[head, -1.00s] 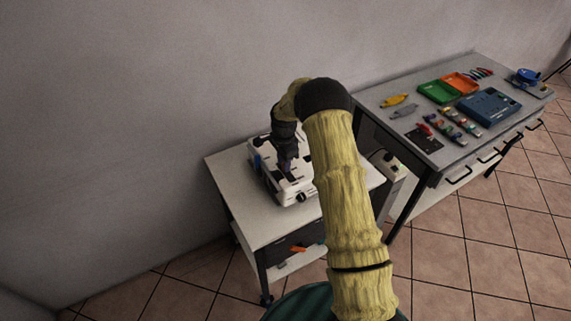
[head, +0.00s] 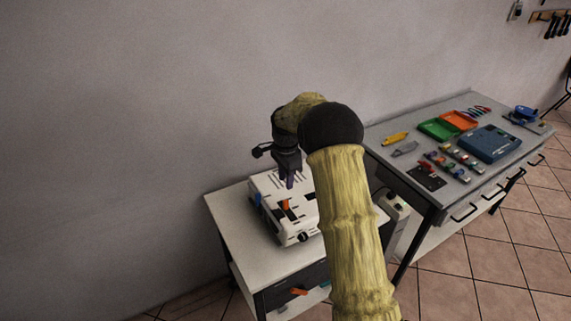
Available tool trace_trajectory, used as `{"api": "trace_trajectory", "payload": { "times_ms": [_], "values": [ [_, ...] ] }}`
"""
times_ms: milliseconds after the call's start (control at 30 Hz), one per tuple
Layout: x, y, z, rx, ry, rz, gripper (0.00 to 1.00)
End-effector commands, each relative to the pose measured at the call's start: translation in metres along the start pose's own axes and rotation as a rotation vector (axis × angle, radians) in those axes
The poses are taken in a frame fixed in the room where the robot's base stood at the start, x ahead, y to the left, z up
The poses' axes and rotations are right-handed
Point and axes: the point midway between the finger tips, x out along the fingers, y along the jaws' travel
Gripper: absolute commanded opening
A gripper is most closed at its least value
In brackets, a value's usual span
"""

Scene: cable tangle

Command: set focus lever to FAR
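A white box-shaped device (head: 292,226) sits on the small cart. It has dark slots, an orange lever-like part (head: 285,204) on its top, a dark knob (head: 304,237) on its front and a blue part at its left side. I cannot read any FAR marking, and I cannot tell for sure which part is the focus lever. My gripper (head: 289,181) points down just above the top of the device, behind the orange part. Its fingers are small and dark, and whether they are open or touching anything cannot be made out. My arm hides the device's right side.
The cart (head: 234,224) has bare top at its left and front. A grey workbench (head: 385,152) at right holds a green tray (head: 438,129), an orange tray (head: 459,120), a blue case (head: 489,143) and several small tools. A wall stands close behind the cart.

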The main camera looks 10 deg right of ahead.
Motion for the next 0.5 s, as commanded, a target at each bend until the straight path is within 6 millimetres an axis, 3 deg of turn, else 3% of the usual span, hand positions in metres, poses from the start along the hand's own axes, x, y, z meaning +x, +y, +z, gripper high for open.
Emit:
{"api": "trace_trajectory", "payload": {
  "times_ms": [233,500],
  "values": [
    [-0.048,-0.001,0.001,0.0,0.001,-0.005,0.32],
    [-0.068,-0.001,0.001,0.0,0.0,-0.003,0.32]
  ]
}}
